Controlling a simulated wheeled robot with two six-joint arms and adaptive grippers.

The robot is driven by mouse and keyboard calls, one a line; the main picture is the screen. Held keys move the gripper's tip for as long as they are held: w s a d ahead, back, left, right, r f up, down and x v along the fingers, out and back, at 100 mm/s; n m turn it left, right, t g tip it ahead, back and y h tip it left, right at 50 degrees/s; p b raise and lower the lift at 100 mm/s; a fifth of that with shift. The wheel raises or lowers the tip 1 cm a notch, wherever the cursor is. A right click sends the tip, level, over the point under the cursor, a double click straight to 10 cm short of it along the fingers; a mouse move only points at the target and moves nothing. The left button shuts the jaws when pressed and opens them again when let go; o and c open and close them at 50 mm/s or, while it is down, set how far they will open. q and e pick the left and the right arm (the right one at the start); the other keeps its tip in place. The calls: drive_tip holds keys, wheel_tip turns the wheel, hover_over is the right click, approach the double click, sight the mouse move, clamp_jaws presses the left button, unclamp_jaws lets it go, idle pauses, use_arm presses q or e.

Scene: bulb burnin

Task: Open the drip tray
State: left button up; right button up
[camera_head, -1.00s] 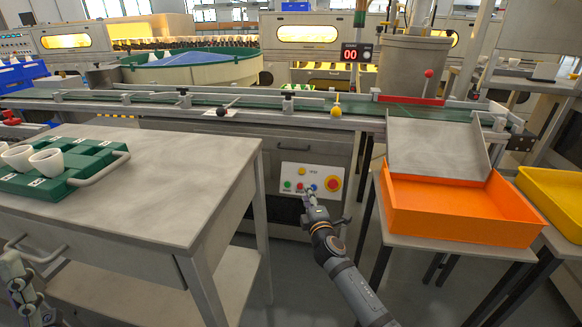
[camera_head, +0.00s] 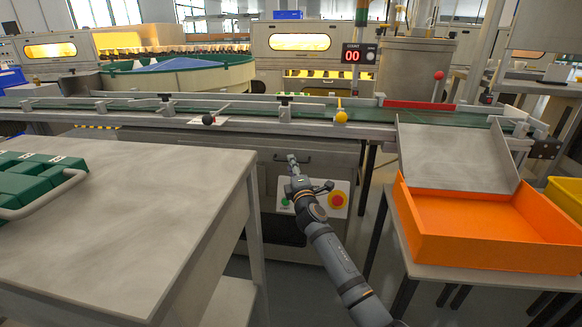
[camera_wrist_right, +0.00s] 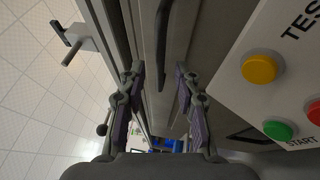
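The grey front (camera_head: 338,165) under the conveyor carries a dark bar handle (camera_head: 318,158); it appears to be the drip tray's front and looks flush with the cabinet. My right gripper (camera_head: 292,158) is at the left part of this handle in the head view and covers some of it. In the right wrist view a dark bar (camera_wrist_right: 162,45), likely the handle, lies ahead between the two spread fingers of my right gripper (camera_wrist_right: 158,75). The fingers are apart, with no visible contact with the bar. My left gripper is out of view.
A button panel (camera_head: 312,203) with a red stop knob (camera_head: 337,199) sits just below, partly behind my right arm. A grey table (camera_head: 140,190) stands at left. An orange bin (camera_head: 480,225) stands at right. The conveyor (camera_head: 240,112) runs above the handle.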

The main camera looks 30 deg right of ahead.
drive_tip(key=shift+x, duration=0.85)
clamp_jaws()
